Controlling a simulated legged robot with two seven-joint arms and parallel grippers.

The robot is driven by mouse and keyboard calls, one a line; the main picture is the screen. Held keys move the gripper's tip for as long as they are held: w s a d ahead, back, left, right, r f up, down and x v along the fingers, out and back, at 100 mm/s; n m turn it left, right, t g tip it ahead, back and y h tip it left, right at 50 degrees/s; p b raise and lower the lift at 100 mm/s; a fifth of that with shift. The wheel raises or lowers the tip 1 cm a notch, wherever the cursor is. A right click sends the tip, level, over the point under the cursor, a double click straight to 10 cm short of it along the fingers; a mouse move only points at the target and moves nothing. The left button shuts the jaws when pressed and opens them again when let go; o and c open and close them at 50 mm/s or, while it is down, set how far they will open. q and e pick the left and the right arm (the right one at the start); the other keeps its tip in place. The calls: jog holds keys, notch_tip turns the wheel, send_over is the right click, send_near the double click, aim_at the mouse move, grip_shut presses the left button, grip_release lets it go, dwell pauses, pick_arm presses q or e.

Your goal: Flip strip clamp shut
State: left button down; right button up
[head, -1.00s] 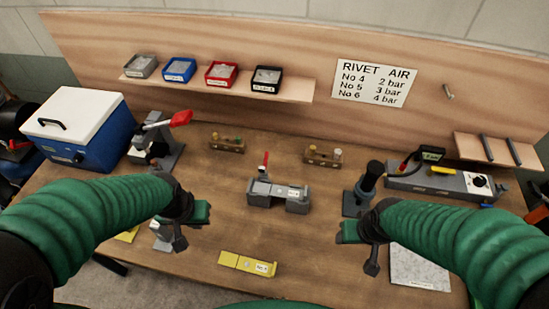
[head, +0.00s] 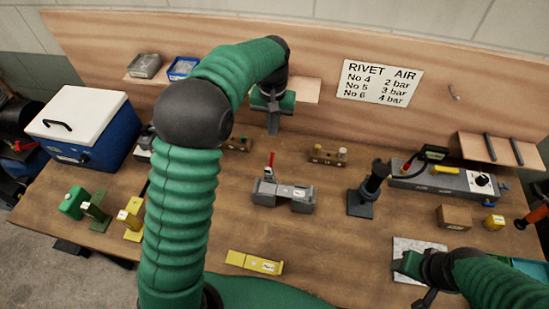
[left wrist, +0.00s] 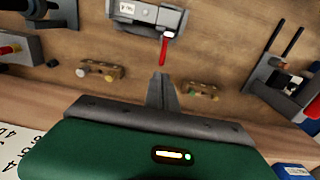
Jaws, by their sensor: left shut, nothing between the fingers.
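The grey strip clamp (head: 283,195) sits mid-table, with a small white label on it. Its red lever (head: 270,161) stands up from its left part. In the left wrist view the clamp (left wrist: 146,14) is at the top, with the red lever (left wrist: 164,49) pointing down toward the fingertips. My left gripper (head: 273,126) is in front of the shelf, above and behind the clamp, pointing down. Its fingers (left wrist: 162,84) are shut and empty, apart from the lever in both views. My right gripper (head: 429,298) is low at the right, over the grey-white plate; its finger opening is unclear.
A yellow strip piece (head: 254,262) lies in front of the clamp. Small wooden holders (head: 328,154) stand behind it. A dark upright tool (head: 370,187) is to its right. A blue-and-white cooler (head: 85,125) is at the left.

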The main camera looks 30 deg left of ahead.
pick_arm(q)
jog(key=p, duration=0.2)
send_over(271, 162)
jog(key=w, duration=0.2)
jog(key=f, duration=0.6)
jog(key=a+f, duration=0.1)
jog(key=f, duration=0.2)
jog(key=shift+s+f, duration=0.15)
jog(key=shift+s, duration=0.05)
jog(key=s, duration=0.1)
jog(key=s+d+f+p, duration=0.1)
jog(key=s, duration=0.1)
jog(key=shift+d+f, duration=0.15)
jog(key=shift+f, duration=0.1)
jog(key=shift+s+d+p, duration=0.2)
jog(key=shift+s+p, duration=0.1)
jog(key=shift+s, duration=0.1)
jog(key=shift+f, duration=0.15)
jog(key=shift+w+a, duration=0.15)
